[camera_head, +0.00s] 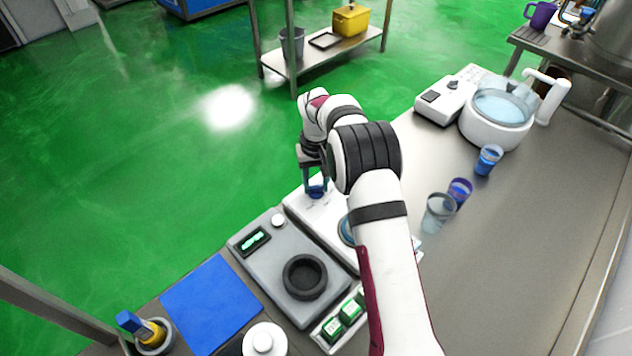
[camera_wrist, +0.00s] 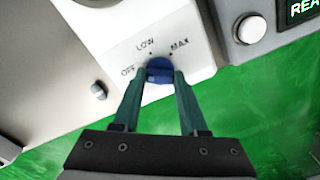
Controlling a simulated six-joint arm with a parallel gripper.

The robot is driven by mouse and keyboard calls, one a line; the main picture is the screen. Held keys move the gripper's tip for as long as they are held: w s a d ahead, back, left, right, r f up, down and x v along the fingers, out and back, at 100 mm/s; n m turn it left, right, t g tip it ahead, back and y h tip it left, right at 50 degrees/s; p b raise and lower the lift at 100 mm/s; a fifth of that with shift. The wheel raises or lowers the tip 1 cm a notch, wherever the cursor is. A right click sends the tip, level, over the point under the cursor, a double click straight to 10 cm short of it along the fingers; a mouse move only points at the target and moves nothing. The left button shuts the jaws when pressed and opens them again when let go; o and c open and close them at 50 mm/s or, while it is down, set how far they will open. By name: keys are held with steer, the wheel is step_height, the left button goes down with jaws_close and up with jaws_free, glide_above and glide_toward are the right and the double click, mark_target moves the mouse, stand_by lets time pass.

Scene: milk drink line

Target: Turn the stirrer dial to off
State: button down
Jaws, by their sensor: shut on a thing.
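The stirrer dial (camera_wrist: 159,66) is a blue knob on the white face of the stirrer (camera_wrist: 120,25). OFF is printed to its left, LOW above it and MAX to its upper right. My gripper (camera_wrist: 159,76) has one teal finger on each side of the dial and is shut on it. I cannot tell which mark the dial points at. In the head view my gripper (camera_head: 316,182) reaches down to the white stirrer (camera_head: 303,208) at the bench's left edge. My arm hides much of the stirrer there.
A grey device (camera_head: 262,268) with a lit display and black round holder stands beside the stirrer. Several cups, including a clear one (camera_head: 438,212), stand right of my arm. A white machine with a bowl (camera_head: 490,130) stands farther back. The right bench surface (camera_head: 500,260) is clear.

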mark_target(316, 187)
steer(key=shift+n, duration=0.4)
steer(key=shift+c, duration=2.2)
jaws_free()
step_height(316, 187, up, 16)
